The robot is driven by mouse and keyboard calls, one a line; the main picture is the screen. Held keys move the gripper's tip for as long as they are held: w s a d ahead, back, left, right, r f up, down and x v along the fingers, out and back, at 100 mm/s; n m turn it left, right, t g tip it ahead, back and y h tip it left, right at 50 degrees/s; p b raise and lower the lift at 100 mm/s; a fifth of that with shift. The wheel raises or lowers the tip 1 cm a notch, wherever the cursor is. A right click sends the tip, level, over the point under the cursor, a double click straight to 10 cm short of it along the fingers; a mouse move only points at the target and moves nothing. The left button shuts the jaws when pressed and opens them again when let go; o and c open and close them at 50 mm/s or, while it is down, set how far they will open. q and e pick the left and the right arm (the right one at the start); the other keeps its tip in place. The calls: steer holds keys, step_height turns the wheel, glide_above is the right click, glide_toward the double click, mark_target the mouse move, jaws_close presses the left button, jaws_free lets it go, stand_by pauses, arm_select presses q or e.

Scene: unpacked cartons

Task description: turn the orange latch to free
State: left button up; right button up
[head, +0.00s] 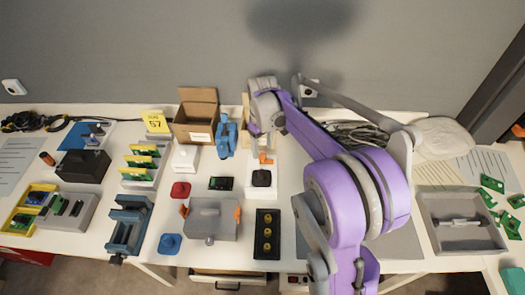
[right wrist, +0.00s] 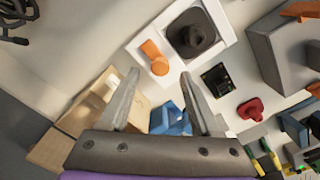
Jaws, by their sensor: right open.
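An orange latch (head: 263,158) sits on a white plate (head: 249,186) beside a black knob on a dark square base (head: 261,178). In the right wrist view the latch (right wrist: 155,58) shows a rounded end and a short arm, with the black knob (right wrist: 194,36) to its right. My right gripper (right wrist: 160,75) is open and empty. In that view its two fingers straddle the line toward the latch, with the latch just beyond the tips; contact cannot be told. In the head view my right arm partly hides the gripper. My left gripper is not in view.
A grey box (head: 210,222) with orange side pieces stands in front left of the plate. A blue fixture (head: 226,137) and an open cardboard box (head: 196,118) stand to its left. A green board (head: 221,183) and black tray (head: 267,235) lie nearby. A grey tray (head: 460,238) is right.

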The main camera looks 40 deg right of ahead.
mark_target(262, 156)
step_height(262, 156, up, 8)
steer(key=shift+p, duration=0.3)
stand_by(0.4)
